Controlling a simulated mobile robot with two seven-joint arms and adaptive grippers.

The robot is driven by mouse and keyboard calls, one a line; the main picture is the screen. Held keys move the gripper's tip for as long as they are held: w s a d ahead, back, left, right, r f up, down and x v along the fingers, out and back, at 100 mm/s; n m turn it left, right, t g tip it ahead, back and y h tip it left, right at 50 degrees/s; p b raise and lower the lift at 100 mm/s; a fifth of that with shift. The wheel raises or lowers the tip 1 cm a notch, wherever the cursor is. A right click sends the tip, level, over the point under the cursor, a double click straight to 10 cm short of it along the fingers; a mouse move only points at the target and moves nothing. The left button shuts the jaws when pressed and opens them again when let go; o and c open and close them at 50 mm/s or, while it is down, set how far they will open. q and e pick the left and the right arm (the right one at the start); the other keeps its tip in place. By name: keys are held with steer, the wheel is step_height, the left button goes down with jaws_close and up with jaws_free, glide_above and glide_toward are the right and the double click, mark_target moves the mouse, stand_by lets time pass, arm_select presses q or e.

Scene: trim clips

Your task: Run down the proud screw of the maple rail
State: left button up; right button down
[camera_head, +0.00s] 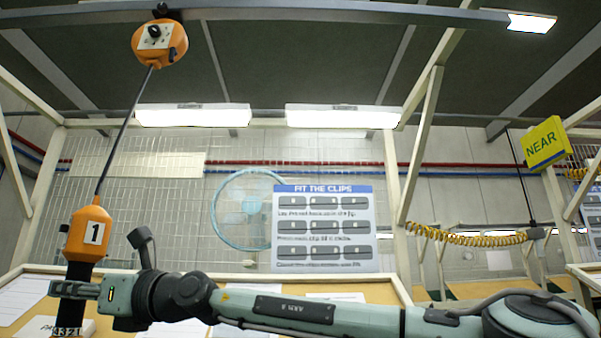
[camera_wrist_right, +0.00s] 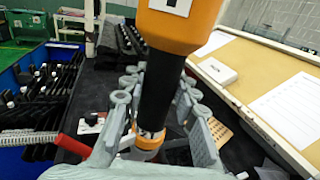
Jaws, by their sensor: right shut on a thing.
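An orange and black power driver marked 1 (camera_head: 88,233) hangs upright from a cable at the left of the head view. My right gripper (camera_head: 72,290) comes in from the right and is shut on the driver's black lower body. In the right wrist view, the grey fingers of the right gripper (camera_wrist_right: 158,125) lie on both sides of the driver's black barrel (camera_wrist_right: 158,90). My left gripper is not in view.
An orange balancer (camera_head: 160,43) overhead carries the driver's cable. A tan board (camera_wrist_right: 262,85) with papers slopes at the right of the wrist view. A blue bin (camera_wrist_right: 40,90) of dark parts stands at its left. A yellow NEAR sign (camera_head: 545,143) hangs at right.

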mark_target(82, 258)
steer(key=shift+s+a+f, duration=0.1)
steer(key=shift+f, duration=0.45)
steer(key=shift+r+p, duration=0.65)
steer(key=shift+r, duration=0.5)
steer(key=shift+r+p, duration=1)
steer(key=shift+r, duration=1.15)
